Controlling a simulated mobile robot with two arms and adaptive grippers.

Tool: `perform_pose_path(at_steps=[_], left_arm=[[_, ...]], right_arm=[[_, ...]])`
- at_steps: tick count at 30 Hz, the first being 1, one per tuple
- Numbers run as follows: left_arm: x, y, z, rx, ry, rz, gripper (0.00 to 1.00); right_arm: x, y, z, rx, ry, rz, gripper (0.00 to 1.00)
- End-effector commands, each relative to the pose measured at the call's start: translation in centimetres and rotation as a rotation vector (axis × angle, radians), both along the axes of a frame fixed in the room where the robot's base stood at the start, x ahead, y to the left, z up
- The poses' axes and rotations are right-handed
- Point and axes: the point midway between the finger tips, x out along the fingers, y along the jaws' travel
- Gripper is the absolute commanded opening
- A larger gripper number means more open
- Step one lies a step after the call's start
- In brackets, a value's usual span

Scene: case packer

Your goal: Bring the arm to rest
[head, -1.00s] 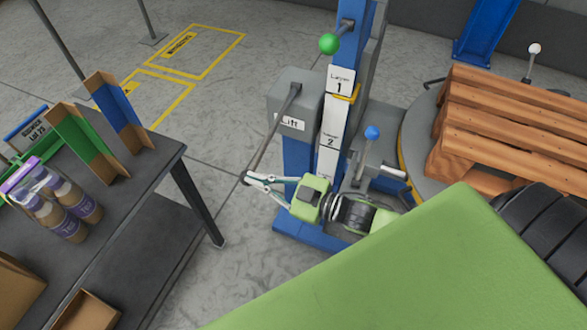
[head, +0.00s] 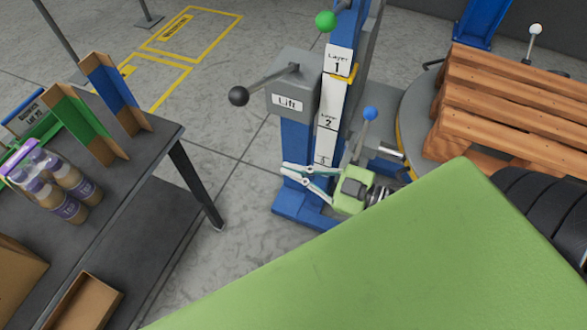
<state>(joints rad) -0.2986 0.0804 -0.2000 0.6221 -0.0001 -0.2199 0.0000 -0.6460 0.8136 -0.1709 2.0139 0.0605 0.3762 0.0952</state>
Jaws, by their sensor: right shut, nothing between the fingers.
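My right gripper (head: 284,170) is shut and empty. It is in front of the blue lower part of the lift column, low in the middle of the head view, with its fingers pointing left. The lift lever (head: 265,80) sticks out to the left from the grey box labelled Lift (head: 288,101) and ends in a black knob (head: 238,96). The gripper is below the lever, clear of it. My green arm link covers the lower right and hides much of the arm behind it. My left gripper is out of view.
A blue-knobbed lever (head: 370,114) stands just above the gripper, and a green knob (head: 326,20) is higher up. A wooden pallet (head: 510,95) is at the right. A dark table (head: 140,170) with bottles (head: 72,180) is at the left. Bare floor lies between.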

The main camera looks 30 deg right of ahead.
Motion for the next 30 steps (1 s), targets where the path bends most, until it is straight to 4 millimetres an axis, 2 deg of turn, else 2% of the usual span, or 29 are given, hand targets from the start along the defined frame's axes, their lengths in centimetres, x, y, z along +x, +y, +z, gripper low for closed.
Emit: perform_pose_path(at_steps=[23, 26, 29, 30], left_arm=[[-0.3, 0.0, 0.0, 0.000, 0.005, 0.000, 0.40], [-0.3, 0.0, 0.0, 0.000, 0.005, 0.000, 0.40], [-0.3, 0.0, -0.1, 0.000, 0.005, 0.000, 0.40], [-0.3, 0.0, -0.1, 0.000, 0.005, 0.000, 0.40]], right_arm=[[0.1, -0.1, -0.1, -0.001, 0.002, -0.003, 0.00], [0.5, -1.0, -1.7, -0.014, 0.026, -0.035, 0.00], [1.2, -3.4, -5.8, -0.050, 0.087, -0.112, 0.00], [1.4, -4.7, -8.0, -0.068, 0.126, -0.154, 0.00]])
